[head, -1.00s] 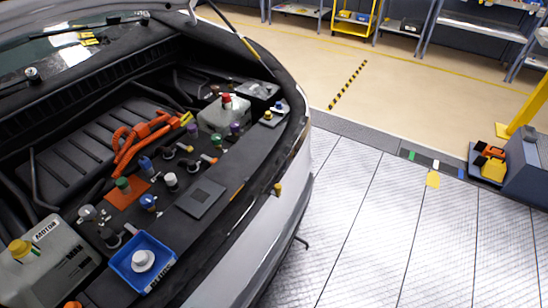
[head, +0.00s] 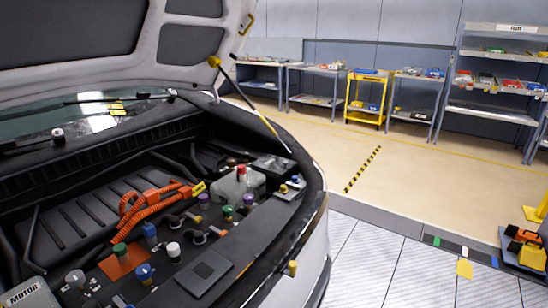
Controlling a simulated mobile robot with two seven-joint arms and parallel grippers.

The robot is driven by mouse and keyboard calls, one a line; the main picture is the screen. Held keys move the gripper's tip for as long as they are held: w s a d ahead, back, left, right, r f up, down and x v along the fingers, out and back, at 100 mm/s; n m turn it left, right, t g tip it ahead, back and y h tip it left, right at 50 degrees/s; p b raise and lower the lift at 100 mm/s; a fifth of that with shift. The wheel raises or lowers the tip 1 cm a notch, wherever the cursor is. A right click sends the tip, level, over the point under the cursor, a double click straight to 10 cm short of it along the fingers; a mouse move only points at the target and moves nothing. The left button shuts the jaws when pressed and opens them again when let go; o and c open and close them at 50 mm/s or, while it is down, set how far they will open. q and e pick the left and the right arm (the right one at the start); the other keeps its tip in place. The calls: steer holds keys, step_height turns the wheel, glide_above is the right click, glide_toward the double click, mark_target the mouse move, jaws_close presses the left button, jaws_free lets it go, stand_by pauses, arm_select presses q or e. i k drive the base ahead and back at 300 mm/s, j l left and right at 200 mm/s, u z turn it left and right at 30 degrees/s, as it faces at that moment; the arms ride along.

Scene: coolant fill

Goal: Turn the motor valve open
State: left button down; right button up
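The open engine bay fills the left of the head view. A grey tank with a "MOTOR" label (head: 24,291) is cut off at the bottom left corner. Several small capped fittings stand in the bay: a green-topped one (head: 120,251) on an orange plate, a blue-topped one (head: 144,272), a white-topped one (head: 173,251) and a grey one (head: 75,278). Neither of my grippers is in view.
The raised hood (head: 110,45) overhangs the bay, with a prop rod (head: 250,105) at its right. A translucent tank (head: 238,186) with a red cap stands farther back. Clear floor (head: 420,185) lies right of the car. A yellow cart (head: 366,100) and shelves line the wall.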

mark_target(75, 279)
steer(key=u, duration=1.65)
